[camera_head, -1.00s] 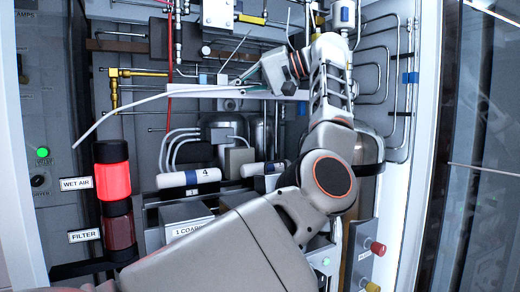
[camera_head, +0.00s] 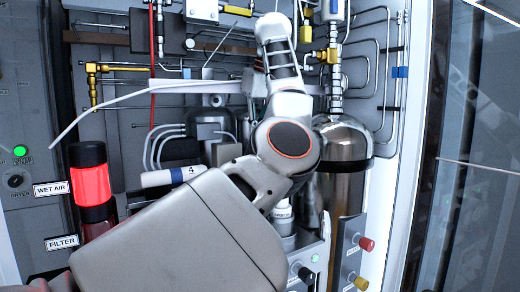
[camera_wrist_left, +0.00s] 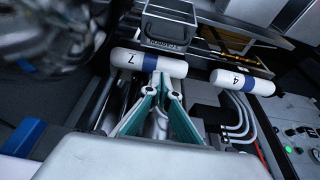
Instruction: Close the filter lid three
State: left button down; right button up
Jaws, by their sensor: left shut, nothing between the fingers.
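In the left wrist view my left gripper (camera_wrist_left: 160,90) has its teal fingers drawn together with nothing between them. A dark grey box (camera_wrist_left: 165,27) with a small label is beyond cylinder 7. No lid marked three can be made out. In the head view my left arm hides the area below cylinder 4.
A red lamp (camera_head: 90,184) stands at the left by the WET AIR sign (camera_head: 51,189). A steel tank (camera_head: 342,160) stands right of my arm. Red (camera_head: 366,244) and yellow (camera_head: 361,283) knobs are below it. Pipes and a white hose (camera_head: 120,100) cross the back wall.

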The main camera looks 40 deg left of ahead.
pick_arm(q)
jog(key=d+f, duration=0.2)
jog(key=f, duration=0.1)
jog(key=shift+s+d+f, duration=0.15)
jog(key=shift+s+d, duration=0.15)
jog(key=shift+s, duration=0.05)
jog(key=shift+f, duration=0.15)
pick_arm(e)
jog(key=shift+w+r, duration=0.1)
pick_arm(q)
jog(key=shift+a, duration=0.1)
jog(key=shift+s+y+b, duration=0.1)
jog(key=shift+y+b, duration=0.2)
jog(key=shift+b, duration=0.15)
pick_arm(e)
jog(key=shift+f, duration=0.3)
